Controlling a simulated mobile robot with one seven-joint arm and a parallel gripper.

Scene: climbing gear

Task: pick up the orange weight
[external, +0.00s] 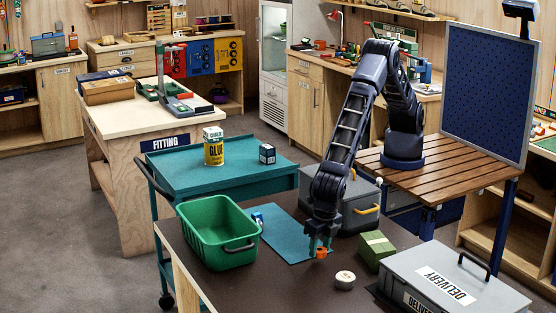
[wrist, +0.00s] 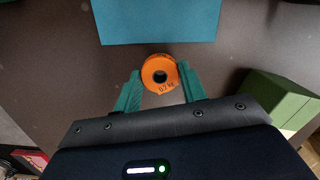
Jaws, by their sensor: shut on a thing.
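The orange weight (wrist: 149,72) is a small ring with a dark centre hole and a label reading about 0.2 KG. In the wrist view it sits between the green fingers of my gripper (wrist: 159,84), which is shut on it. In the external view the orange weight (external: 321,253) shows at the tips of my gripper (external: 320,246), over the dark tabletop. I cannot tell whether it touches the table or is slightly raised.
A teal mat (external: 286,236) lies behind the weight. A white-topped round item (external: 345,280) and a green box (external: 375,247) are close on the right. A green bin (external: 216,235) stands left. A grey DELIVERY case (external: 452,283) is at front right. Bare tabletop (external: 270,285) lies front left.

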